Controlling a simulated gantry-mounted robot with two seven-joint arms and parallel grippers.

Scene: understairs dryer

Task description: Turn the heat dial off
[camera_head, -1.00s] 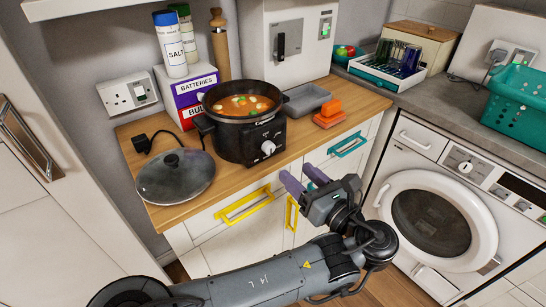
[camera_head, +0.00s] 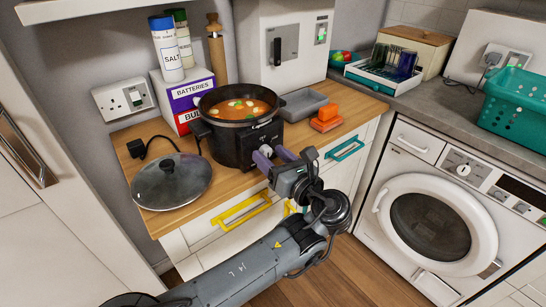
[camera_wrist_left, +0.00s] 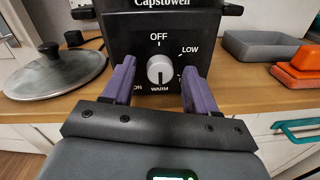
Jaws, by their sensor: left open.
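The slow cooker (camera_head: 228,147) is black, filled with orange stew, and stands on the wooden worktop. Its heat dial (camera_wrist_left: 161,69) is a white round knob on the front panel, marked OFF at the top, LOW at upper right and WARM at the bottom. The dial's dark line appears to point down towards WARM. My left gripper (camera_head: 273,154) is open in front of the panel, its purple fingers on either side of the dial. In the left wrist view a gap shows between dial and fingers (camera_wrist_left: 158,76). In the head view the gripper largely hides the dial.
A glass lid (camera_head: 171,180) lies left of the cooker and a black plug (camera_head: 137,148) behind it. A grey tray (camera_head: 303,104) and orange dishes (camera_head: 325,119) sit at right. Drawers with a yellow handle (camera_head: 242,213) and a teal handle (camera_head: 345,149) are below.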

